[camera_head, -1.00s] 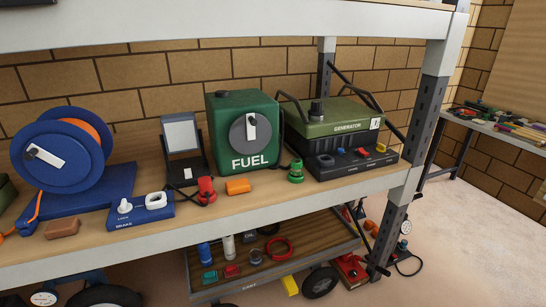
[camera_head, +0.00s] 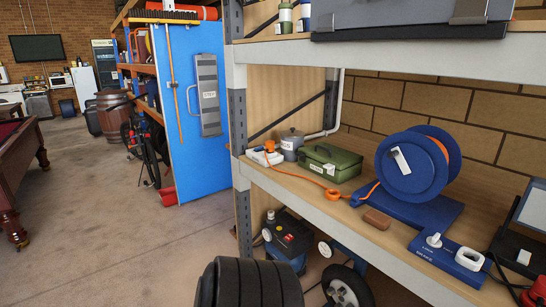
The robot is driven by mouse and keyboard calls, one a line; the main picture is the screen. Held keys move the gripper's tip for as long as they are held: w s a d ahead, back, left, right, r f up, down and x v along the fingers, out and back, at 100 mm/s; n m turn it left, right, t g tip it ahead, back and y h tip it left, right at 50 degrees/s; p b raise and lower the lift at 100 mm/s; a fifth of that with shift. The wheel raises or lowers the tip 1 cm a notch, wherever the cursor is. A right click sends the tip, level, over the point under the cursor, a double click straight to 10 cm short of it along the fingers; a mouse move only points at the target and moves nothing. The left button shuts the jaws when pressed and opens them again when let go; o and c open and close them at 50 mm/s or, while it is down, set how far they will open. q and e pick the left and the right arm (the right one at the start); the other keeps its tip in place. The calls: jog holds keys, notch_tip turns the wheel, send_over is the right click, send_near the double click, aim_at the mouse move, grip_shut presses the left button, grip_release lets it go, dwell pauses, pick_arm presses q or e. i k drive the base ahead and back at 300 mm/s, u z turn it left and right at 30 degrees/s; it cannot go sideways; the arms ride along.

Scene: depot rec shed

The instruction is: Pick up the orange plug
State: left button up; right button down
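An orange plug-like piece (camera_head: 269,145) sits at a white box (camera_head: 266,157) at the left end of the shelf. An orange cord runs from there to a second small orange piece (camera_head: 332,194) near the shelf's front edge. Which of the two is the plug I cannot tell for certain. The cord continues toward a blue cable reel (camera_head: 408,165) wound with orange cable.
The shelf (camera_head: 310,197) also holds a green toolbox (camera_head: 329,164), a grey pot (camera_head: 290,144), a brown block (camera_head: 377,219) and a blue switch unit (camera_head: 447,253). A shelf post (camera_head: 239,150) stands at the left.

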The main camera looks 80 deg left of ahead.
aim_at(270, 144)
jog(key=u, duration=2.8)
jog(key=i, duration=1.15)
jog(key=z, duration=0.4)
jog(key=i, duration=1.05)
jog(key=z, duration=0.5)
